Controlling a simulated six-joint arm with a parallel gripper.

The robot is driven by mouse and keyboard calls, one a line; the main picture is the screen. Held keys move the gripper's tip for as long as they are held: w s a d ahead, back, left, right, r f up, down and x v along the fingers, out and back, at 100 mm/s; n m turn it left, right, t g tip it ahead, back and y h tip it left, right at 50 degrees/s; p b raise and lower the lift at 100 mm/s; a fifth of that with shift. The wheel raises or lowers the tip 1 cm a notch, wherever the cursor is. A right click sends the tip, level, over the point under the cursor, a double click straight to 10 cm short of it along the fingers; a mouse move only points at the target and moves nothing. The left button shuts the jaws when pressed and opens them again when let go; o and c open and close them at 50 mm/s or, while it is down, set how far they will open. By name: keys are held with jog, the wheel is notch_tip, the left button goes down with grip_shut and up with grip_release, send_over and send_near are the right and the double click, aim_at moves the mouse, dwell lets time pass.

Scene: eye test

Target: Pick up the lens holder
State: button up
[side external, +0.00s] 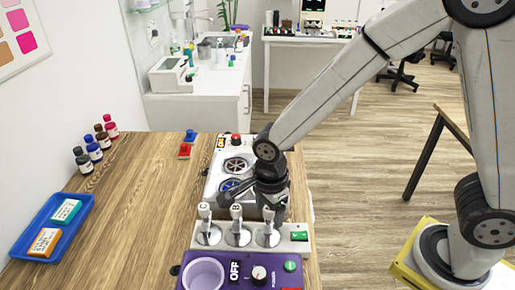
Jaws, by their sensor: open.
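A white stand (290,242) near the front of the wooden table carries three upright pieces with pale lettered tops and round silver bases: left (205,228), middle (237,228) and right (268,230). I cannot tell for sure whether any of these is the lens holder. My gripper (256,203) is low over the table, just behind the middle and right pieces. It is open, and I see nothing held in it. Its fingertips are partly hidden by these pieces, so I cannot tell whether it touches anything.
A purple device (250,272) with a dial and cup is in front. A white two-dial device (222,165) stands behind my gripper. A blue tray (22,242) with two boxes and several bottles (94,150) are at left. The table's left middle (135,210) is clear.

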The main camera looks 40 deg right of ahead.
grip_shut()
jog(key=shift+r, duration=0.1)
dwell(0.5)
jog(key=shift+r, duration=4.95)
jog(key=w+d, duration=1.4)
jog(key=w, duration=0.1)
jog(key=shift+d+r, duration=0.25)
